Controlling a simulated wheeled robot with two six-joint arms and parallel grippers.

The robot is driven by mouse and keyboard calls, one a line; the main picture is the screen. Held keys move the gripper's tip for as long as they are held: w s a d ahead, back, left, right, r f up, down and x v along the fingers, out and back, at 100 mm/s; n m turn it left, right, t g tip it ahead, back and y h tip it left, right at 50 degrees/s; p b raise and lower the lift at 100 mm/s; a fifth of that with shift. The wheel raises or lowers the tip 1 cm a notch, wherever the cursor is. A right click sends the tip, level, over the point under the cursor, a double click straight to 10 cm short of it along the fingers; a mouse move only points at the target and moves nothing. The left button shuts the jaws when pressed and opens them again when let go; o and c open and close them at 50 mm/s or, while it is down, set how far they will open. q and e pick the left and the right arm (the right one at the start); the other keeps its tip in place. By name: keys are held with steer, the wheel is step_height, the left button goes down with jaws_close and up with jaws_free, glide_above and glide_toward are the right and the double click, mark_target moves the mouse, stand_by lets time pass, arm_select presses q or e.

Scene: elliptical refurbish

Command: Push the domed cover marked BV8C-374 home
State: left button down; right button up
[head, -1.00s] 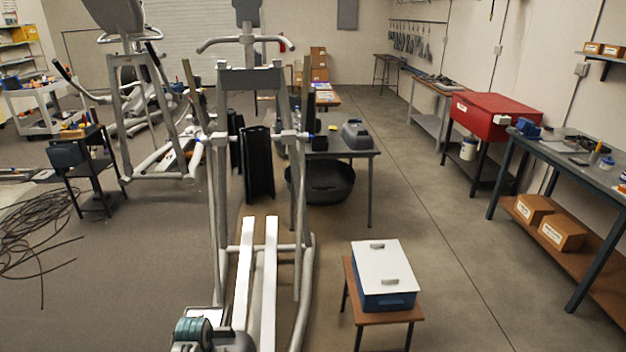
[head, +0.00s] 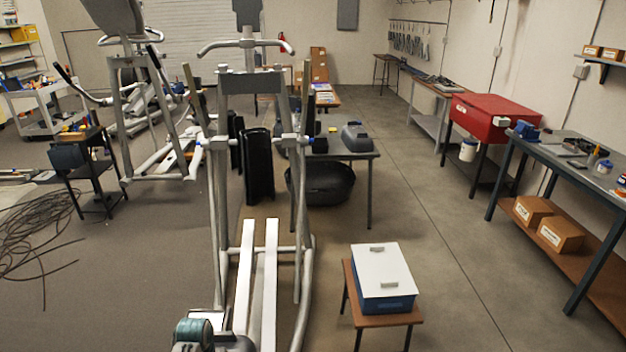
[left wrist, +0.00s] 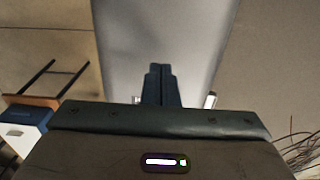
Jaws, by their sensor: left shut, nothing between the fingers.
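No marking BV8C-374 can be read in either view, so I cannot tell for sure which part is the named cover. A grey, rounded housing (head: 356,136) sits on the grey table behind the elliptical machine in the head view. An elliptical machine (head: 250,82) with white foot rails stands in front of me. My left gripper (left wrist: 160,72) shows in the left wrist view, its dark fingers together and empty, in front of a pale grey surface that I cannot identify. Neither gripper shows in the head view, and I see no contact with a cover.
A blue box with a white lid (head: 382,270) stands on a low brown stool (head: 352,311) at the front right. A black tub (head: 322,184) is under the grey table. Cables (head: 35,235) lie at left. The floor right of the stool is clear.

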arm_select(q)
steer(key=shift+r, duration=2.3)
